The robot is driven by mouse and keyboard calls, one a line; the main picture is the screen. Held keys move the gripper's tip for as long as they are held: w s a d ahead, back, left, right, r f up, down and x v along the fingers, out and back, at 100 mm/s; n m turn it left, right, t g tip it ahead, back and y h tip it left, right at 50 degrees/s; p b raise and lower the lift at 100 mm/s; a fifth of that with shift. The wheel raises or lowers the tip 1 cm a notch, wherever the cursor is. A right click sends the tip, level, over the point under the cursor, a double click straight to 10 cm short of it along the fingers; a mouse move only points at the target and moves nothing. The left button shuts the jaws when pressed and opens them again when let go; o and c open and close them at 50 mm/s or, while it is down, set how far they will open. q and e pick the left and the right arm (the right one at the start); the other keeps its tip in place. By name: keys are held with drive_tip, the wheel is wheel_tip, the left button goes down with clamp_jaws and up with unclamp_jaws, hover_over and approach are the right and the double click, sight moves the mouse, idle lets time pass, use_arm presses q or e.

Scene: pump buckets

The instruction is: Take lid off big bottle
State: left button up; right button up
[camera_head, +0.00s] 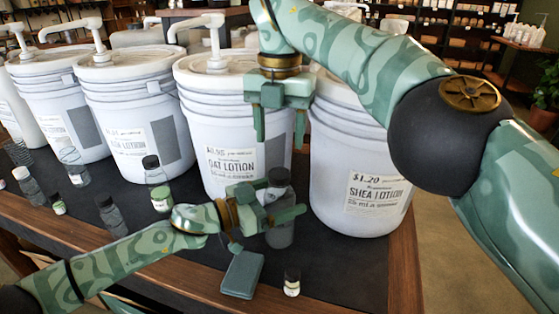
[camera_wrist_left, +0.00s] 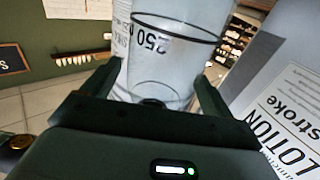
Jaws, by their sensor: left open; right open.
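The big bottle (camera_head: 281,235) is clear and stands upright on the dark table top, in front of the oat lotion bucket. Its dark lid (camera_head: 279,177) is on top. My left gripper (camera_head: 286,197) is open, with its fingers on either side of the bottle. In the left wrist view the clear bottle (camera_wrist_left: 175,60), with printed marks on it, shows between the open fingers; I cannot tell whether they touch it. My right gripper (camera_head: 280,143) is open and empty, fingers pointing down, above the lid and in front of the oat lotion bucket.
The oat lotion bucket (camera_head: 205,130) and shea lotion bucket (camera_head: 345,150) stand behind, with more pump buckets to the left. Another dark-lidded bottle (camera_head: 158,185) and several smaller bottles stand left. A small bottle (camera_head: 292,282) stands near the table's front edge (camera_head: 330,306).

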use_arm(q)
drive_tip(key=shift+a, duration=0.1)
use_arm(e)
drive_tip(key=shift+r, duration=0.1)
use_arm(q)
drive_tip(key=shift+s+a, duration=0.15)
drive_tip(key=shift+a, duration=0.2)
drive_tip(key=p+v, duration=0.4)
drive_tip(key=v, duration=1)
drive_tip(key=shift+s+a+p, duration=0.2)
drive_tip(key=shift+a+p, duration=0.05)
drive_tip(key=shift+p, duration=0.1)
drive_tip(key=shift+s+a+f, duration=0.1)
drive_tip(key=shift+s+a, duration=0.1)
drive_tip(key=shift+a, duration=0.2)
use_arm(e)
wheel_tip(320, 180, up, 8)
drive_tip(key=s, duration=0.1)
drive_tip(key=shift+s+f+t, duration=0.2)
drive_tip(key=shift+s+t, duration=0.1)
drive_tip(key=shift+s, duration=0.1)
